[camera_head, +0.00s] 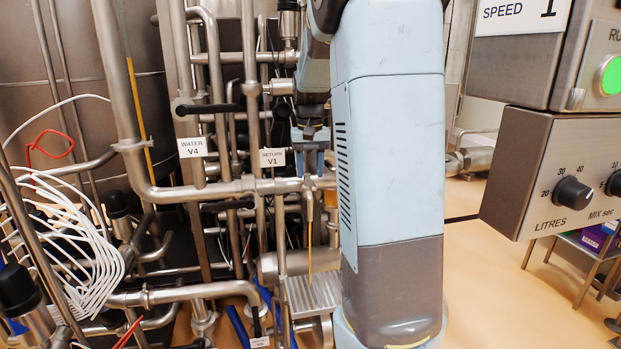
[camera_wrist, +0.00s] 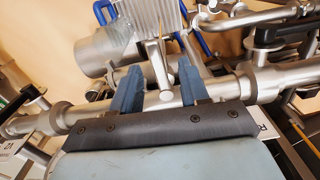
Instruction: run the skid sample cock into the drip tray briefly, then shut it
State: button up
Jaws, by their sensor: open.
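The skid sample cock (camera_head: 309,200) hangs from the horizontal steel pipe in the head view. A thin amber stream (camera_head: 309,255) runs straight down from it to the ribbed metal drip tray (camera_head: 314,292). The tray also shows at the top of the wrist view (camera_wrist: 155,14). My gripper (camera_head: 312,164) points down at the pipe just above the cock. In the wrist view my gripper (camera_wrist: 158,64) is open, with a blue finger on each side of the cock's steel lever (camera_wrist: 159,72). Gaps show on both sides of the lever. The cock's inside is hidden.
Steel pipes crowd the left, with valves labelled WATER V4 (camera_head: 192,148) and RETURN V1 (camera_head: 272,158) near my gripper. White coiled tubing (camera_head: 75,225) hangs at far left. A control box (camera_head: 560,175) stands at right. Open floor (camera_head: 480,270) lies right of my arm.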

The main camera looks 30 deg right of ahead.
aim_at(310, 183)
notch_tip(310, 183, up, 11)
jog(key=shift+f, duration=0.2)
jog(key=shift+o, duration=0.2)
jog(key=shift+s+a, duration=0.1)
jog(key=shift+a, duration=0.05)
dwell(1.9)
